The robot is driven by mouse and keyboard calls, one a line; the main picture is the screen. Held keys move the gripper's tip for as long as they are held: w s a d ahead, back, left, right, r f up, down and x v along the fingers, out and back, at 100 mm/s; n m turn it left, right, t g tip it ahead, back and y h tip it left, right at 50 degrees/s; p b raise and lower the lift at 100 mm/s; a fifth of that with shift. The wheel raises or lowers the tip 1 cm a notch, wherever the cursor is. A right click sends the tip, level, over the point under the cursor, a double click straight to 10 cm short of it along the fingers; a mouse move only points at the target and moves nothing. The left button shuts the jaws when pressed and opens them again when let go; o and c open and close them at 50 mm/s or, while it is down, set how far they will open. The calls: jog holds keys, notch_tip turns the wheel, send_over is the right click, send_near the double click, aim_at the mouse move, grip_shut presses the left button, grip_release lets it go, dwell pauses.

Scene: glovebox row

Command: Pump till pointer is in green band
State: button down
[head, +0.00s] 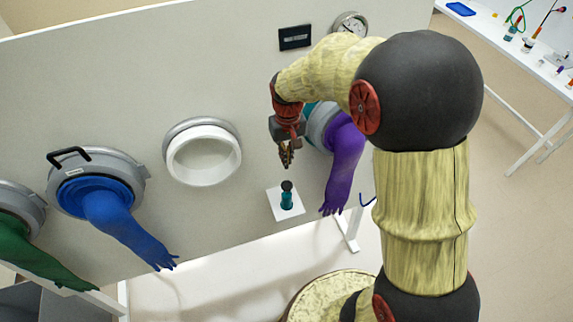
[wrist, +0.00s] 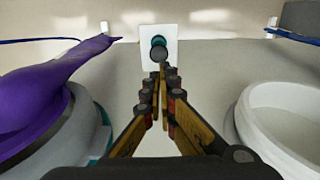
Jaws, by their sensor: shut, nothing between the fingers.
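A small teal pump with a dark round knob (head: 287,187) stands on a white square plate (head: 273,207) at the panel. In the wrist view the pump's knob (wrist: 159,50) shows straight ahead, past the fingertips, on the white plate (wrist: 173,34). My gripper (head: 286,160) is above the pump, shut and empty, and looks apart from the knob. Its fingers also show in the wrist view (wrist: 158,88). A round gauge (head: 350,25) is on the panel's upper right, partly hidden by my arm. Its pointer and green band are too small to read.
A purple glove (head: 344,155) hangs right of the pump, close to my gripper. A white open port ring (head: 204,156), a blue glove (head: 112,217) and a green glove (head: 35,257) are to the left. A black label (head: 295,37) is above. A white table (head: 510,45) stands far right.

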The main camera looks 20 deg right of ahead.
aim_at(286, 186)
notch_tip(286, 186, down, 13)
jog(key=shift+a+r+p, duration=0.1)
jog(key=shift+r+p, duration=0.1)
jog(key=shift+p, duration=0.25)
notch_tip(286, 186, down, 5)
jog(key=b, duration=0.3)
jog(key=shift+r, duration=0.25)
notch_tip(286, 186, up, 14)
jog(key=p, duration=0.1)
jog(key=shift+p, duration=0.4)
dwell(2.2)
